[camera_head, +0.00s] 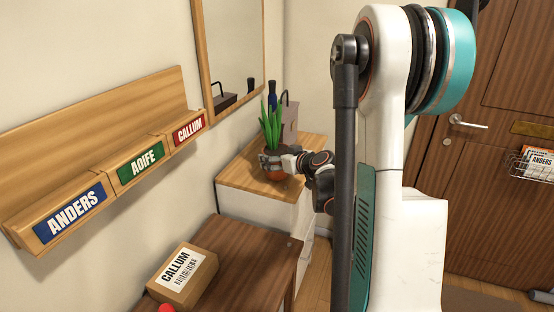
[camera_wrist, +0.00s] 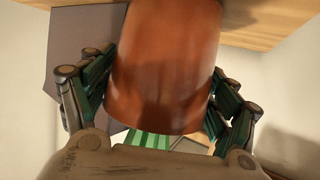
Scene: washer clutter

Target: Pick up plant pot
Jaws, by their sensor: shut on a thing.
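The plant pot (camera_head: 275,174) is a reddish-brown pot with upright green leaves, on or just above the wooden top of the white cabinet; I cannot tell whether it touches. My gripper (camera_head: 278,160) reaches in from the right at the pot and covers part of it. In the wrist view the terracotta pot (camera_wrist: 165,65) fills the middle. The fingers of my gripper (camera_wrist: 158,92) are on both its sides, shut on it.
A grey box-shaped thing with a handle (camera_head: 290,117) and a dark blue bottle (camera_head: 272,92) stand behind the pot. A parcel labelled CALLUM (camera_head: 184,274) lies on the dark table (camera_head: 240,262). A name-labelled wooden shelf (camera_head: 100,135) and a mirror (camera_head: 232,45) are on the wall.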

